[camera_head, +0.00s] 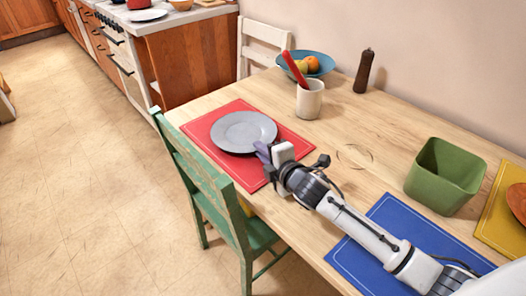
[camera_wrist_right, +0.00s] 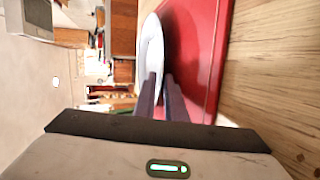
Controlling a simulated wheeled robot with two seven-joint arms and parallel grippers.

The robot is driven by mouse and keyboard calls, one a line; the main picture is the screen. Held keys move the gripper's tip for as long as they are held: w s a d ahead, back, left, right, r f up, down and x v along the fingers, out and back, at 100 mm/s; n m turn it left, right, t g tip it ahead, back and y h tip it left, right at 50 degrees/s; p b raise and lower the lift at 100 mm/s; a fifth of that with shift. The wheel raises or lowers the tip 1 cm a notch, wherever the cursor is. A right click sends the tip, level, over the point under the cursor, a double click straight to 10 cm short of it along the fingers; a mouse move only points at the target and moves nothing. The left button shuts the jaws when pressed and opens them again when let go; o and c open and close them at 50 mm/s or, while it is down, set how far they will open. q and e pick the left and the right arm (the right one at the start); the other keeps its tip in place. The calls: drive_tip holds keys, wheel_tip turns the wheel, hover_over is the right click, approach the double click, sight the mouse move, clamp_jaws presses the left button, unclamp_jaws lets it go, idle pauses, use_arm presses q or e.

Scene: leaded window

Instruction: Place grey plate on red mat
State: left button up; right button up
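The grey plate (camera_head: 244,131) is over the red mat (camera_head: 205,127), roughly level. In the right wrist view the plate (camera_wrist_right: 151,48) shows nearly edge-on, with a dark shadow between it and the red mat (camera_wrist_right: 215,60), so it looks slightly above the mat. My right gripper (camera_head: 264,152) is at the plate's near right rim. Its two fingers (camera_wrist_right: 161,95) are close together at the rim and appear shut on it. The exact contact is partly hidden. My left gripper is not in view.
A white cup (camera_head: 309,101) with a red utensil and a blue fruit bowl (camera_head: 308,64) stand behind the mat. A pepper mill (camera_head: 363,71), green bin (camera_head: 444,176), blue mat (camera_head: 392,222) and yellow mat (camera_head: 496,225) are rightward. A green chair (camera_head: 205,178) stands in front.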

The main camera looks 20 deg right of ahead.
drive_tip(key=p+v, duration=0.1)
drive_tip(key=v, duration=1.1)
drive_tip(key=shift+r, duration=0.2)
